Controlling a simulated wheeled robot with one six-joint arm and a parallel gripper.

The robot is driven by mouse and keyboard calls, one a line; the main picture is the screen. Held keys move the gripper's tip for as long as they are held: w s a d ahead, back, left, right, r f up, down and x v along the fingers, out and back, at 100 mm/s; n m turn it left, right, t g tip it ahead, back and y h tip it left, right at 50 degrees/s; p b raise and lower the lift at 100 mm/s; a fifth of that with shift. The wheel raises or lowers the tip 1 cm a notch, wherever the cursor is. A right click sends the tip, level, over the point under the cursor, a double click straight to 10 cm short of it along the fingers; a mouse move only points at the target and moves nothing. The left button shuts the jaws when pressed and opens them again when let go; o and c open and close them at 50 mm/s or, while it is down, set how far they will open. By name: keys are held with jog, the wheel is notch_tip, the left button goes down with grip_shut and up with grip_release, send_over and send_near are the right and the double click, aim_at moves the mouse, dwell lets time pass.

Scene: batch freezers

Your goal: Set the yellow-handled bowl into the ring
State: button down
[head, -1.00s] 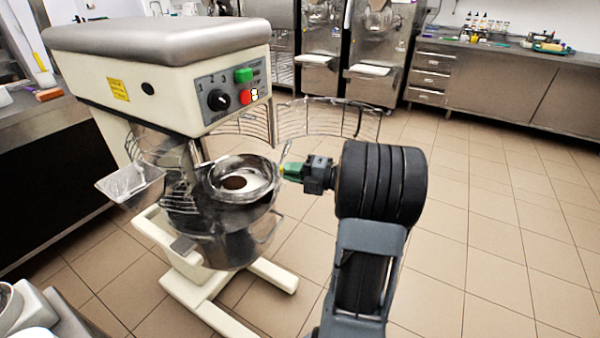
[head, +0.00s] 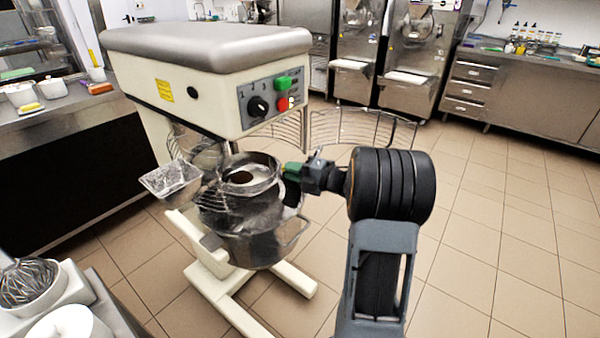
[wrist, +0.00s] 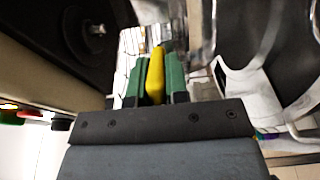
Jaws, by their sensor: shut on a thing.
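My gripper (head: 291,169) has green fingers and is shut on the yellow handle (wrist: 156,76), which shows clearly between them in the wrist view. The handle's bowl (head: 247,186) is shiny metal with a dark inside. It is left of my fingers in the head view, under the mixer's head, and its rim looks near level. Below it is a larger metal vessel (head: 254,240) with a side handle, in the mixer's frame. The ring cannot be told apart from the metal parts around the bowl, and I cannot tell whether the bowl touches it.
The mixer's head (head: 215,85) overhangs the bowl closely. A wire guard (head: 362,128) stands open behind my gripper, and a clear chute (head: 172,180) is at the left. A white container with a whisk (head: 30,285) is at the lower left. The floor at right is clear.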

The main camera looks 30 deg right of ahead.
aim_at(293, 200)
jog(key=shift+w+a+f+b, duration=0.1)
jog(key=shift+f+b, duration=1.6)
jog(key=shift+b, duration=0.05)
jog(key=shift+w+a+f+b, duration=0.1)
jog(key=shift+f+b, duration=1.6)
jog(key=shift+s+d, duration=0.15)
jog(key=shift+d, duration=0.05)
jog(key=shift+f+b, duration=0.55)
jog(key=shift+b, duration=0.25)
jog(key=c, duration=1.1)
grip_release()
jog(key=shift+o, duration=0.2)
jog(key=shift+f, duration=0.15)
